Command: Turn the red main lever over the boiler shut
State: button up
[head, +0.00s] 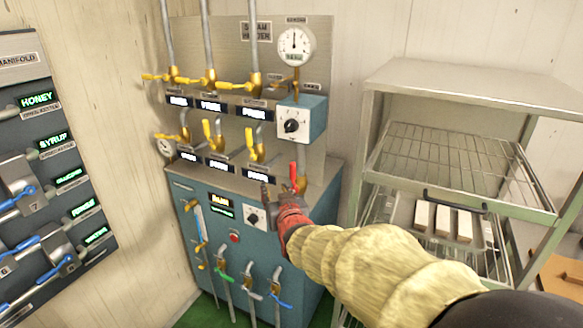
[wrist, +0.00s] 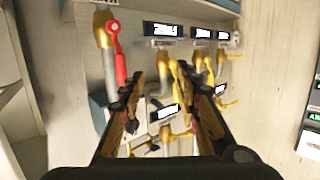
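The red lever (head: 293,174) stands roughly upright at a brass valve above the right side of the blue boiler cabinet (head: 185,205). In the wrist view the red lever (wrist: 118,55) hangs from the brass valve, beside a grey pipe, at the upper left. My gripper (head: 277,190) is just below and left of the lever in the head view, partly hidden by its own red wrist. In the wrist view my gripper (wrist: 160,80) has its two fingers apart, with nothing held between them. The lever is outside the fingers, close to the left one; I cannot tell whether they touch.
Yellow-handled valves (head: 208,132) and small displays line the panel left of the lever. A knob box (head: 304,119) and a round gauge (head: 295,41) are above it. A metal rack (head: 470,82) with trays stands at right. A manifold panel (head: 40,150) is at left.

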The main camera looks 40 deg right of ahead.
aim_at(293, 167)
jog(key=shift+w+d+r+m+t+h+b, duration=0.25)
jog(key=shift+w+d+h, duration=0.25)
jog(key=shift+w+d, duration=1)
jog(key=shift+w+d+r+m+t+h+b, duration=0.2)
jog(key=shift+w+d+h+b, duration=0.25)
jog(key=shift+d, duration=1.95)
jog(key=shift+w+d+r+m+t+h+b, duration=0.2)
jog(key=shift+w+d+h, duration=0.35)
jog(key=shift+w+d, duration=1)
jog(key=shift+s+d, duration=0.35)
jog(key=shift+s, duration=0.1)
jog(key=shift+c, duration=0.8)
grip_shut()
